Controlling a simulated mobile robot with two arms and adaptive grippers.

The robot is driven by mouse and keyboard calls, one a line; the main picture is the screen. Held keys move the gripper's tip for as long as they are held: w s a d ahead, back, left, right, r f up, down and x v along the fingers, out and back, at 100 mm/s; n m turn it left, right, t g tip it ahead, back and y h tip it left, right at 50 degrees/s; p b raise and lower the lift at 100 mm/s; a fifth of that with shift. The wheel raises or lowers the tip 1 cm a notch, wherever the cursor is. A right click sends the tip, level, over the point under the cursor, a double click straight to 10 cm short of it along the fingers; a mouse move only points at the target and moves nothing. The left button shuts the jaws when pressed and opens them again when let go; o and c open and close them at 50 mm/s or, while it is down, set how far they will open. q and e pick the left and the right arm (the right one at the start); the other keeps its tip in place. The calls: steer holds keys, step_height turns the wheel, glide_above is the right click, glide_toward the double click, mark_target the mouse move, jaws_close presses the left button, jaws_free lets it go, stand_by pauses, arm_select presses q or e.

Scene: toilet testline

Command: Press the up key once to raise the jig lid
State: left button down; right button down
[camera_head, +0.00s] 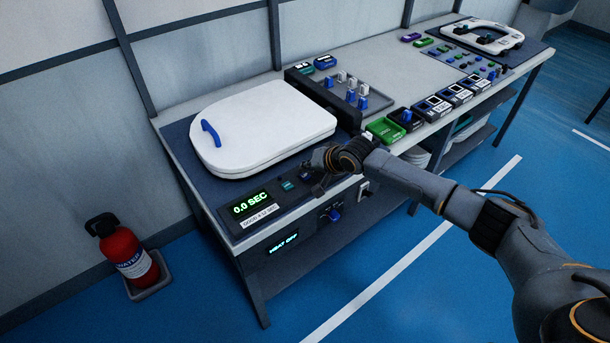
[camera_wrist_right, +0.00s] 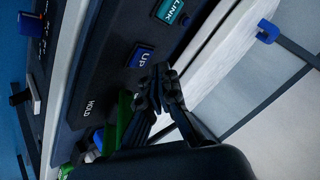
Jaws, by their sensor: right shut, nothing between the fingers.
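The jig lid (camera_head: 265,128) is a white toilet-seat-shaped lid with a blue handle (camera_head: 209,133); it lies flat on the bench's left end. The blue up key (camera_wrist_right: 141,57), marked UP, sits on the dark panel in front of the lid. The teal LINK key (camera_wrist_right: 170,11) is beside it. My right gripper (camera_head: 318,186) is over this panel. In the wrist view its fingertips (camera_wrist_right: 163,82) are together and empty, close beside the up key. I cannot tell whether they touch it. My left gripper is not in view.
A timer display (camera_head: 250,204) reads 0.0 SEC at the panel's left. A blue knob (camera_head: 334,215) is on the bench front. Green bins (camera_head: 385,130) and a dark rack (camera_head: 340,95) stand right of the lid. A red extinguisher (camera_head: 127,252) stands on the floor, left.

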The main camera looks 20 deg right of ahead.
steer(key=shift+f, duration=0.4)
